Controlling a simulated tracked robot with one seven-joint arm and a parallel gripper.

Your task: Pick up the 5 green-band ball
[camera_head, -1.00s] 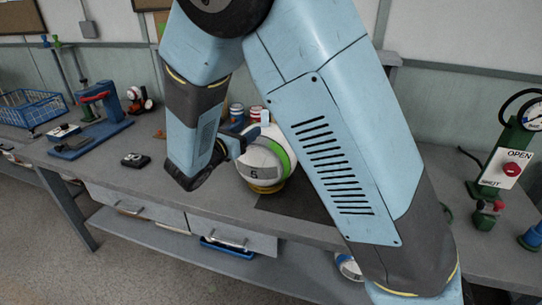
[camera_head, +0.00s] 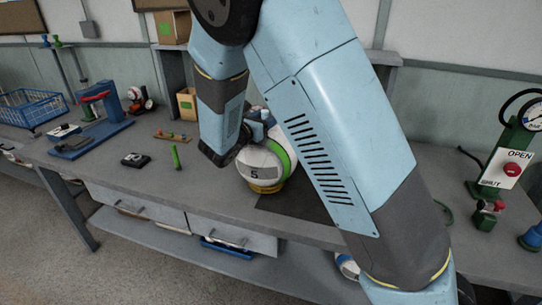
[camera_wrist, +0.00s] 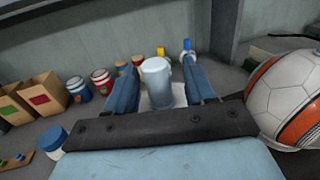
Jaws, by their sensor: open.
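The green-band ball (camera_head: 256,164), white with a "5" label, rests on a yellow ring-like base on the bench in the head view. My arm hides part of its right side. My gripper (camera_head: 258,120) is at the ball's upper back edge and is partly hidden. In the wrist view its two blue fingers (camera_wrist: 160,85) are open. A pale grey cylinder (camera_wrist: 157,76) stands between them with a small white surface below it. I cannot tell whether this is part of the ball, or whether the fingers touch anything.
An orange-band ball (camera_wrist: 287,98) lies close right of the fingers in the wrist view. Cardboard boxes (camera_wrist: 42,92) and several jars (camera_wrist: 101,80) stand left. A green stick (camera_head: 175,157) and black device (camera_head: 135,160) are left of the ball.

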